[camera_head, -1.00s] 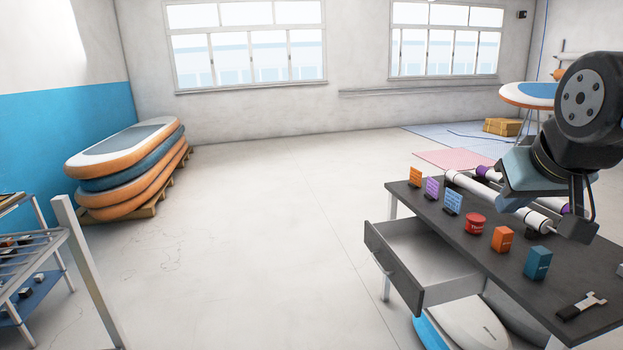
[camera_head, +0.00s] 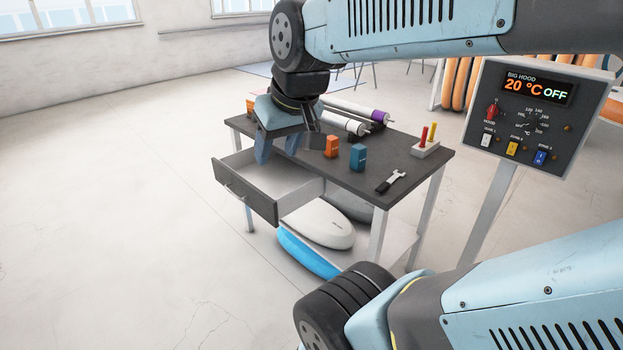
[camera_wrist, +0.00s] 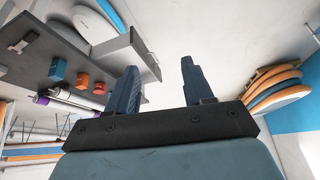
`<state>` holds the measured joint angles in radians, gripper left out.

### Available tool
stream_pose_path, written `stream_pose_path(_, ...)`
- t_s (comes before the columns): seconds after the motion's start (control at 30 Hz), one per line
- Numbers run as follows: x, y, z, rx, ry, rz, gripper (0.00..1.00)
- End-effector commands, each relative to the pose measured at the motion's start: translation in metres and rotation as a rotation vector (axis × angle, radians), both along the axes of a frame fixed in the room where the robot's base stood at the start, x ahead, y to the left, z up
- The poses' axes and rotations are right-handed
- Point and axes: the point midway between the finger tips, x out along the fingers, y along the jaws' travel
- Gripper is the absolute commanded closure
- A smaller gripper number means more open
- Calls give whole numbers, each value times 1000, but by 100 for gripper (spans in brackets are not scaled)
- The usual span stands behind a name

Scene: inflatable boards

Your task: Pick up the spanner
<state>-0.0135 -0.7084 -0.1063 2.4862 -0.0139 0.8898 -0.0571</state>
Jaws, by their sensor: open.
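The spanner (camera_head: 391,181), with a dark handle and pale metal head, lies flat near the front right edge of the dark tabletop (camera_head: 365,199). It also shows small at the left of the wrist view (camera_wrist: 20,46). My gripper (camera_head: 276,155) is open and empty, with its blue fingers pointing down near the open drawer. It is well to the left of the spanner and apart from it. In the wrist view, both fingers (camera_wrist: 159,68) are spread with nothing between them.
A blue box (camera_head: 357,157) and an orange box (camera_head: 331,146) stand between my gripper and the spanner. A holder with red and yellow sticks (camera_head: 426,149) is at the right corner. The drawer (camera_head: 250,200) sticks out at left. A control panel (camera_head: 535,115) stands right.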

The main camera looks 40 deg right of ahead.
Motion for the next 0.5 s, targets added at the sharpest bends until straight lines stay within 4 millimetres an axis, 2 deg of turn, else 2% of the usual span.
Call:
stream_pose_path(0.03,1,-83,-7,58,17,-127,44)
stream_pose_path(0.1,12,-102,-15,109,36,-169,43)
stream_pose_path(0.5,77,-174,-75,325,131,-443,43)
